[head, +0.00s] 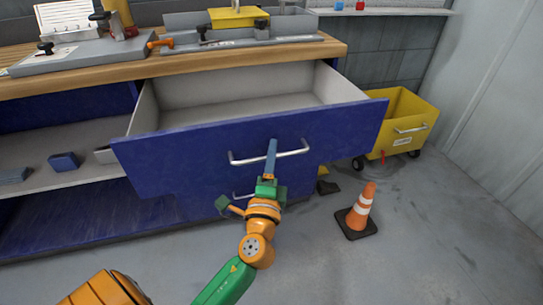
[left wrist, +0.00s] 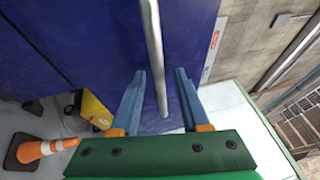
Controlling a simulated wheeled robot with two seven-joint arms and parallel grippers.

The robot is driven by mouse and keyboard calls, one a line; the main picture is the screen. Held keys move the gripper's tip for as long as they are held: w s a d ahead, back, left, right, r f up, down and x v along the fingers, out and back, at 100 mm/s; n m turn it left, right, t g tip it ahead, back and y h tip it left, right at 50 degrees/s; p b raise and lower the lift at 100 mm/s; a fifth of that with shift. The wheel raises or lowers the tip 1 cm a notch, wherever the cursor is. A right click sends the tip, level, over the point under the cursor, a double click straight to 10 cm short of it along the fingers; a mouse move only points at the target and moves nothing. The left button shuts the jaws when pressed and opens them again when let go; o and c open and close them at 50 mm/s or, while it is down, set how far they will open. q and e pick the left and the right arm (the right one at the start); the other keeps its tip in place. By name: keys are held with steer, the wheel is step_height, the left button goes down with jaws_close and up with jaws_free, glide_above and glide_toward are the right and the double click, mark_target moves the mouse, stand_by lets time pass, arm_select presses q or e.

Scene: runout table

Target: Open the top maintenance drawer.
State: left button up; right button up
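The top drawer (head: 235,150), with a blue front and pale grey inside, stands pulled out from the workbench, and the visible part inside looks empty. Its silver bar handle (head: 240,160) is on the front and also crosses the left wrist view (left wrist: 152,40). My left gripper (head: 272,146) is at the handle. In the left wrist view its two blue fingers (left wrist: 160,75) stand apart on either side of the bar, with gaps visible. Contact with the bar is not clear. My right gripper is not in view.
A second handle (head: 241,195) shows below, partly hidden by my gripper. A traffic cone (head: 362,208) and a yellow wheeled bin (head: 400,118) stand right of the drawer. The wooden worktop (head: 200,63) holds fixtures. Open shelves (head: 90,180) are at left. Floor at right front is clear.

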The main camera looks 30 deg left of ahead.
arm_select(q)
steer(key=b+v, duration=0.2)
steer(key=v, duration=0.5)
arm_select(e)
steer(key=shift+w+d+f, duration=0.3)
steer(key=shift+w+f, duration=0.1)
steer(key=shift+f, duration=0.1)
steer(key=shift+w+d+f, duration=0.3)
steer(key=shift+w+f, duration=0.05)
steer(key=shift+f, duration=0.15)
